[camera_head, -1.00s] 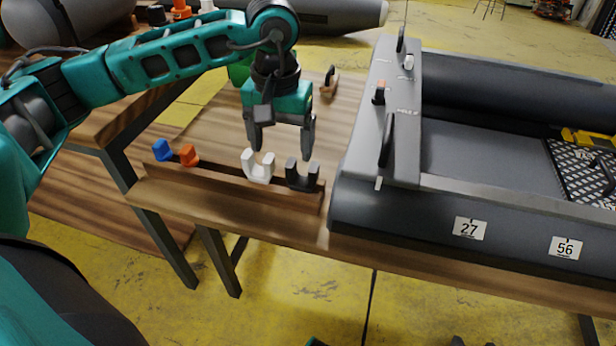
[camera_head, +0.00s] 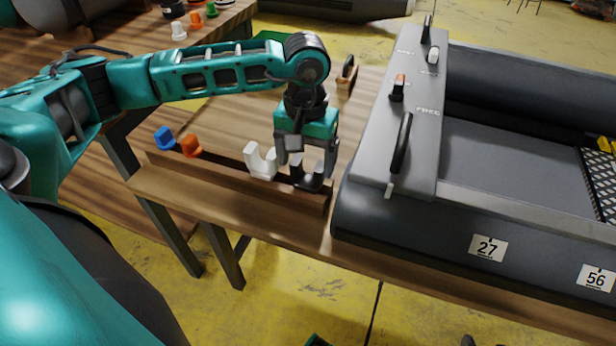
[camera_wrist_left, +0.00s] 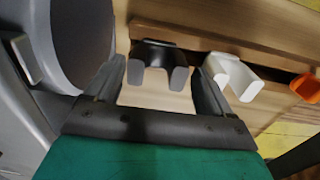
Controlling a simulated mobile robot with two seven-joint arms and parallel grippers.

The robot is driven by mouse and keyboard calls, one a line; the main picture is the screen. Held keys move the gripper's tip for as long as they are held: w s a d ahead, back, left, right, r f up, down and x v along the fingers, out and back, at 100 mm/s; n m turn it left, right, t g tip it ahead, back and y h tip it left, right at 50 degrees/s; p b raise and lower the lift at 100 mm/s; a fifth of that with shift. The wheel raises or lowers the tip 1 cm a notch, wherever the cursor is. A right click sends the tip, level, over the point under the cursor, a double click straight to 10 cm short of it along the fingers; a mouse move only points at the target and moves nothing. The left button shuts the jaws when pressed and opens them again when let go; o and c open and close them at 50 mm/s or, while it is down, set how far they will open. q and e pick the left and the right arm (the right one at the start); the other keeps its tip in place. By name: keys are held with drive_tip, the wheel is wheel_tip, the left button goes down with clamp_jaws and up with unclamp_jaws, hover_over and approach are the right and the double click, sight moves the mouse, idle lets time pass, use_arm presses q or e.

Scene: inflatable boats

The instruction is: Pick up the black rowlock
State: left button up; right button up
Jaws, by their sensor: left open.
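The black rowlock (camera_head: 308,178) is a U-shaped piece at the right end of a wooden rack (camera_head: 228,176) on the table's front edge. My left gripper (camera_head: 308,170) points down over it, fingers open, partly hiding it in the head view. In the left wrist view the black rowlock (camera_wrist_left: 158,62) lies between and just beyond the two open fingertips (camera_wrist_left: 158,75). A white rowlock (camera_head: 262,162) stands just left of it in the rack and shows beside the right-hand finger in the wrist view (camera_wrist_left: 232,75). My right gripper is not in view.
Orange (camera_head: 190,146) and blue (camera_head: 165,138) pieces stand farther left in the rack. A grey inflatable boat (camera_head: 375,195) lies close to the right of my left gripper. A small wooden block with a black part (camera_head: 346,75) stands behind.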

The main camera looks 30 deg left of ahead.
sight(308, 180)
use_arm(q)
wheel_tip(308, 180, down, 4)
drive_tip(key=shift+w+d+f+b, duration=0.1)
drive_tip(key=shift+b, duration=0.4)
drive_tip(key=shift+f, duration=0.2)
drive_tip(key=shift+r, duration=0.1)
drive_tip(key=c, duration=0.8)
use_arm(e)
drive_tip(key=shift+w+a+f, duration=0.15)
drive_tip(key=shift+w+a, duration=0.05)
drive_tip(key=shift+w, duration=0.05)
use_arm(q)
drive_tip(key=shift+r, duration=0.1)
wheel_tip(308, 180, up, 21)
drive_tip(key=p, duration=0.5)
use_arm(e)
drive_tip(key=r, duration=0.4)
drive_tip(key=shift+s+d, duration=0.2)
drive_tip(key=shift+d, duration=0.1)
